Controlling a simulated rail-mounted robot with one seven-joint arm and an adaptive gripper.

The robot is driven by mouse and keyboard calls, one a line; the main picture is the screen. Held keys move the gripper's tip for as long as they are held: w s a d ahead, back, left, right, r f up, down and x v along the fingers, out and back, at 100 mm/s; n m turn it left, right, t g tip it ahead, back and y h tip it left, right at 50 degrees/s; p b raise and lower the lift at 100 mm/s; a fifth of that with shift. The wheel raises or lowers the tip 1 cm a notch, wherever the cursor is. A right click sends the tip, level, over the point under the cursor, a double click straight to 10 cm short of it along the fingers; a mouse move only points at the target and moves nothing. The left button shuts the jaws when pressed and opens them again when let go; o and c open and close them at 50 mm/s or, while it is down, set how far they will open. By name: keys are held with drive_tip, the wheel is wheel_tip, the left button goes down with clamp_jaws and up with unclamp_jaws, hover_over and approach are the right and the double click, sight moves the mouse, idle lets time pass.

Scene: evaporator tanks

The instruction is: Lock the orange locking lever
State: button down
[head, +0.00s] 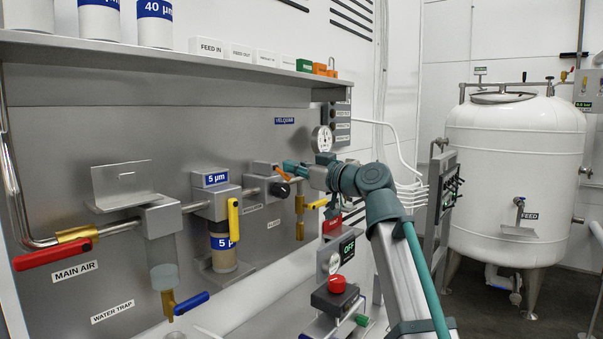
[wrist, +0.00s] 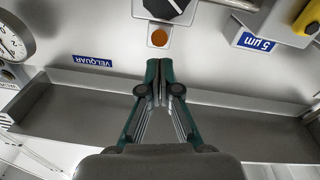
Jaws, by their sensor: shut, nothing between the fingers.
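The orange locking lever (head: 289,176) is a short slanted piece beside a black knob (head: 282,190) on the grey regulator block (head: 263,170). In the wrist view, which looks upside down, a round orange piece (wrist: 159,38) sits near the black knob (wrist: 167,8); I cannot tell whether it is the lever seen end-on. My gripper (head: 287,167) is shut and empty, with its teal tips close to the lever's upper end. Contact cannot be told. In the wrist view my shut fingertips (wrist: 158,64) point toward the orange piece, appearing slightly apart from it.
A shelf (head: 180,62) overhangs the panel above my gripper. A pressure gauge (head: 321,139) is close by on the right. Yellow levers (head: 233,220), a red MAIN AIR lever (head: 52,256) and a blue lever (head: 190,303) stick out from the piping. A white tank (head: 515,165) stands at right.

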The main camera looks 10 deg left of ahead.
drive_tip(key=v, duration=1.1)
drive_tip(key=shift+s+d+r+b, duration=0.2)
drive_tip(key=shift+s+r+b, duration=0.1)
drive_tip(key=shift+r, duration=0.35)
